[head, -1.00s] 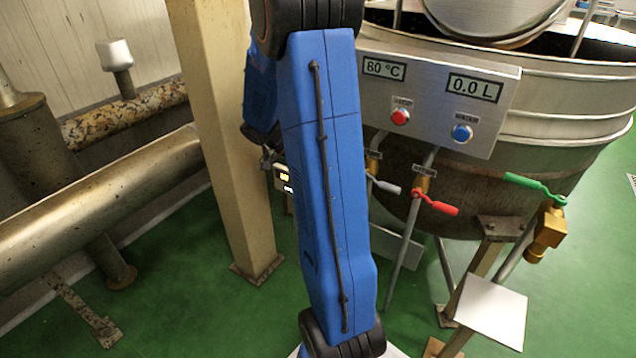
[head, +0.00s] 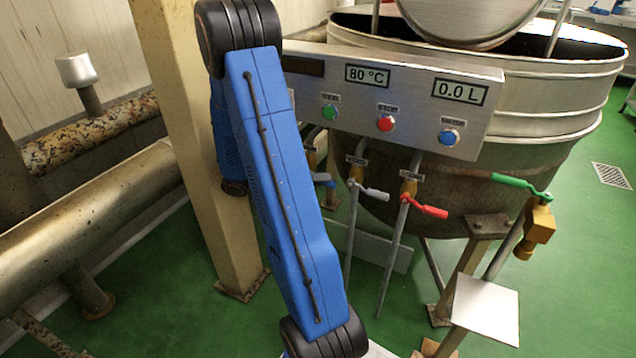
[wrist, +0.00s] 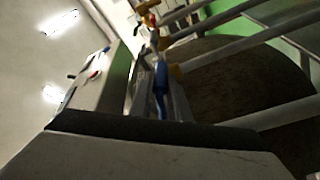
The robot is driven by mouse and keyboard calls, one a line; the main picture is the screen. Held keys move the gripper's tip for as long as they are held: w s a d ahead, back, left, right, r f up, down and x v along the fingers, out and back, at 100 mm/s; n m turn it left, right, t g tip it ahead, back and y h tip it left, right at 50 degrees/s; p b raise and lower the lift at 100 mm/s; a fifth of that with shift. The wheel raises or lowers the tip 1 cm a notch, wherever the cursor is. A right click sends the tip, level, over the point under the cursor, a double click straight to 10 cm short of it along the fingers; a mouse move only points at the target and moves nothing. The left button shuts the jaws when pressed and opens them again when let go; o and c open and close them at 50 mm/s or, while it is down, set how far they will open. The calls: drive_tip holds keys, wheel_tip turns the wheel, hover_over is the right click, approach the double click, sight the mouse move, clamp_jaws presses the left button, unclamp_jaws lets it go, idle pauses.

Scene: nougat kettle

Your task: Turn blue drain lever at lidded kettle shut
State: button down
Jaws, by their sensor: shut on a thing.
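The lidded kettle (head: 540,105) stands at the right in the head view, its lid (head: 465,15) raised. The blue drain lever (head: 323,179) shows partly at the kettle's lower left, just right of my arm, beside the grey lever. In the wrist view the blue lever (wrist: 161,84) lies between the fingers of my gripper (wrist: 161,98), which is shut on it. My arm hides the gripper in the head view. The lever's exact angle on its valve is hard to tell.
A grey lever (head: 370,191), a red lever (head: 425,208) and a green lever (head: 520,185) sit to the right. A control panel (head: 410,105) hangs above them. A beige post (head: 195,150) and thick pipes (head: 90,215) stand left. Green floor is open at far right.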

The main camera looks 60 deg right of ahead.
drive_tip(key=shift+r+n+g+h, duration=0.3)
drive_tip(key=shift+r+g, duration=0.05)
drive_tip(key=shift+g, duration=0.25)
drive_tip(key=c, duration=1.7)
unclamp_jaws()
drive_tip(key=shift+o, duration=0.2)
